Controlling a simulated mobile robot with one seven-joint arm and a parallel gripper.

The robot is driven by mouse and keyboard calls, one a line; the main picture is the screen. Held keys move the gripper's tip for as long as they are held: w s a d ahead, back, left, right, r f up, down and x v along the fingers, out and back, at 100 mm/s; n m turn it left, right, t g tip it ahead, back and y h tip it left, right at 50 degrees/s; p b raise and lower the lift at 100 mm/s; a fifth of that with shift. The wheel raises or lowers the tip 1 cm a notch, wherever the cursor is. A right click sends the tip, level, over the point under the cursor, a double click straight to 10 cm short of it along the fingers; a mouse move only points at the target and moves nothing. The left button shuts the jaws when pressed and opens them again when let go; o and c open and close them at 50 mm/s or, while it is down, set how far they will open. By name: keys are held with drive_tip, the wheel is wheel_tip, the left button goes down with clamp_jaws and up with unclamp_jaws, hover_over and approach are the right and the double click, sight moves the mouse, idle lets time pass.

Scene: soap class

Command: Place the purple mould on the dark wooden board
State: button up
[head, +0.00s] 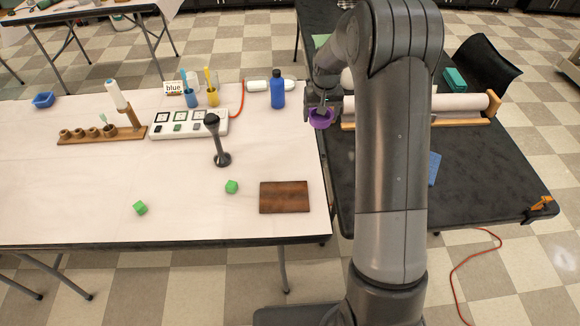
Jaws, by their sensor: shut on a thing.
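The purple mould (320,119) is a small round cup in the head view, right of the blue bottle. My gripper (321,106) is shut on it from above and holds it near the gap between the white table and the black table. Its height above the tables is hard to tell. The dark wooden board (284,197) lies flat near the front right corner of the white table, its top bare. My arm hides part of the black table.
A paper roll (460,103) lies on the black table (475,180). Room around the board is clear.

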drive_tip(key=s+d+n, duration=0.1)
drive_tip(key=s+n, duration=0.1)
drive_tip(key=s, duration=2.2)
hover_over(293, 194)
drive_tip(key=f, duration=0.6)
drive_tip(key=shift+s+d+f, duration=0.15)
drive_tip(key=shift+s, duration=0.1)
drive_tip(key=shift+f, duration=2)
drive_tip(key=shift+f, duration=0.1)
drive_tip(key=o, duration=1)
